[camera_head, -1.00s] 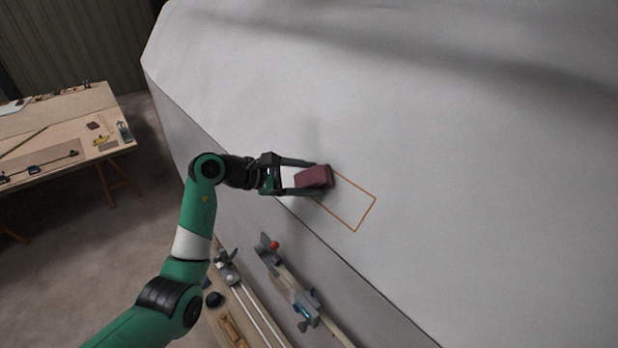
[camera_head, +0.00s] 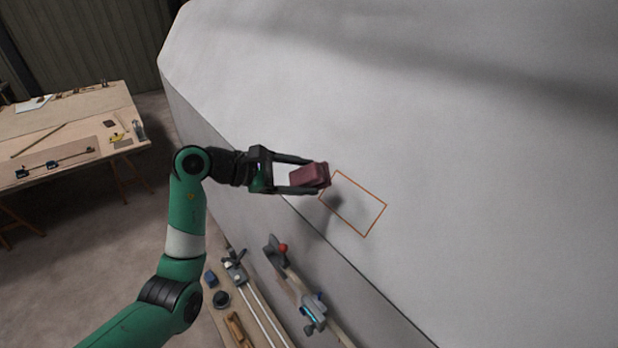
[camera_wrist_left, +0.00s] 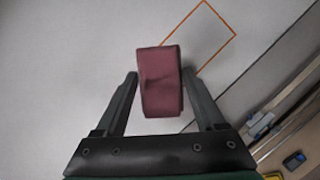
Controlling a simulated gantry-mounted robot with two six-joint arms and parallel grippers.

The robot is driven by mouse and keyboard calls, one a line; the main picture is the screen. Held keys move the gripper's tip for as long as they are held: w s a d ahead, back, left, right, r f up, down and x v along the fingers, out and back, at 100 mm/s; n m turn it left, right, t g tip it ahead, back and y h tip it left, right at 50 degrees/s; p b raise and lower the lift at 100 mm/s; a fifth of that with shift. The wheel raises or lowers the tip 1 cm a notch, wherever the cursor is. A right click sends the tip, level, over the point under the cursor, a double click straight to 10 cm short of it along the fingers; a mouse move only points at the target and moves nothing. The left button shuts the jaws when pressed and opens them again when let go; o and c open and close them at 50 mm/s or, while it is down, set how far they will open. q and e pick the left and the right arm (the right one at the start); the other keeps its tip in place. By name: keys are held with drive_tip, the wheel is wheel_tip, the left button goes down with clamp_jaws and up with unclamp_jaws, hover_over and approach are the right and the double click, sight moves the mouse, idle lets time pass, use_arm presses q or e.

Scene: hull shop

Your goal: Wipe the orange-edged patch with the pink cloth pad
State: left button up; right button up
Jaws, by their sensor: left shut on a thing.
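The pink cloth pad (camera_head: 309,175) is a dark pink block between the fingers of my left gripper (camera_head: 318,176), which is shut on it. The pad also shows in the left wrist view (camera_wrist_left: 160,82), between the two fingers. The orange-edged patch (camera_head: 362,212) is a thin orange rectangle on the pale hull surface (camera_head: 480,180). In the head view the pad is at the patch's upper left end, with a shadow inside the patch. The pad looks held off the surface. In the left wrist view the patch (camera_wrist_left: 222,50) runs from the upper right to behind the pad. My right gripper is not in view.
The hull's lower edge runs diagonally below the patch. Below it is a bench (camera_head: 238,308) with clamps and tools, including a clamp with a red knob (camera_head: 283,248). A wooden table (camera_head: 75,130) with tools stands at the far left. The hull right of the patch is clear.

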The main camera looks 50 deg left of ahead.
use_arm(q)
drive_tip(key=shift+s+a+r, duration=0.1)
drive_tip(key=shift+s+r, duration=1.55)
drive_tip(key=shift+s, duration=0.2)
drive_tip(key=shift+s+a+r, duration=0.15)
drive_tip(key=shift+s+r, duration=1.2)
drive_tip(key=shift+s, duration=0.15)
